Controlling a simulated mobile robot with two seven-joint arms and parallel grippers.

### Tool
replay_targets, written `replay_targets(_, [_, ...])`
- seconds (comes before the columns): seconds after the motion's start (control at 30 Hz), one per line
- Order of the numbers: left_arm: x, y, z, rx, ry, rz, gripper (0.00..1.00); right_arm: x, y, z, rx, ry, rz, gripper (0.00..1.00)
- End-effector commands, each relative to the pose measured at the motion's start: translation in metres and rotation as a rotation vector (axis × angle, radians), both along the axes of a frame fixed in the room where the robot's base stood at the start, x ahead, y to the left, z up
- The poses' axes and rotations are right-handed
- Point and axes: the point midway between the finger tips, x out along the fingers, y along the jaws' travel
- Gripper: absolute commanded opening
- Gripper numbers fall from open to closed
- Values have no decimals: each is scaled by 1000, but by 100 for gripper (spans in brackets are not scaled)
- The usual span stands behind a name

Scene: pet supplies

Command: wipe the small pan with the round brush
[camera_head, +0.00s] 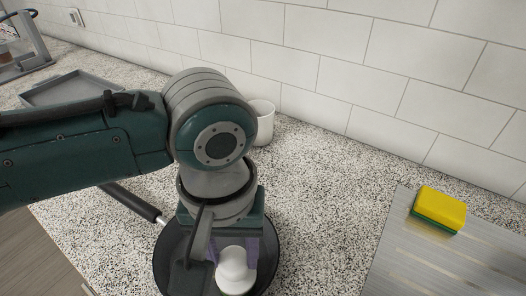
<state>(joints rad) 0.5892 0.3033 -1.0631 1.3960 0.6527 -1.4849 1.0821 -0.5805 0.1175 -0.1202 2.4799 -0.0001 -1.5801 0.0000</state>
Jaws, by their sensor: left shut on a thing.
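A small dark pan (267,271) sits on the speckled counter at the bottom centre. Its black handle (137,204) points up and to the left. My left gripper (233,255) points down over the pan, with purple fingers on either side of a white rounded thing (235,280), likely the round brush. It is shut on this thing. The arm and gripper hide much of the pan, and the brush's underside is hidden, so I cannot tell whether it touches the pan. My right gripper is not in view.
A white cup (264,122) stands behind my left arm near the tiled wall. A yellow and green sponge (439,209) lies on a grey ridged drainboard (400,250) at the right. A grey tray (75,88) lies at the upper left. The counter between pan and drainboard is clear.

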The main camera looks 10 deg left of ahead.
Motion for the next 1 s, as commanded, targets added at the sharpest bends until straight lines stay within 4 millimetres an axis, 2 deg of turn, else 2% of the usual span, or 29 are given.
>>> replay_targets(0.33, [0,2,-3,-1,2,0,5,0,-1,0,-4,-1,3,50])
replay_targets(0.73, [8,34,-1,0,1,0,5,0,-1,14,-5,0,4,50])
replay_targets(1.0, [8,32,-5,-2,0,-2,5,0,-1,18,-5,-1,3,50])
